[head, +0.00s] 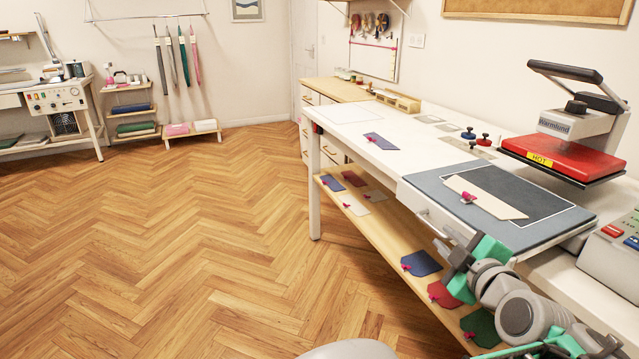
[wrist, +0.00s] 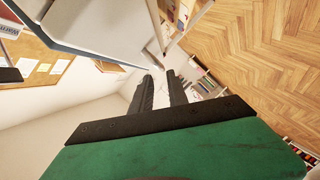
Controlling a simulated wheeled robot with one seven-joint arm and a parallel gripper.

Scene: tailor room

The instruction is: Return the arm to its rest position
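My gripper (head: 447,243) is at the lower right of the head view, just off the front edge of the white worktable (head: 345,112), close to the dark press pad (head: 440,196). My arm reaches in from the bottom right corner. In the wrist view the two dark fingers of my gripper (wrist: 160,77) stand apart with a gap between them, and nothing shows in the gap.
A heat press with a red plate (head: 565,155) overhangs the worktable. A cream fabric piece (head: 492,199) with a pink clip lies on the pad. A lower wooden shelf (head: 372,225) holds several coloured pieces. The parquet floor (head: 180,240) at left is clear.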

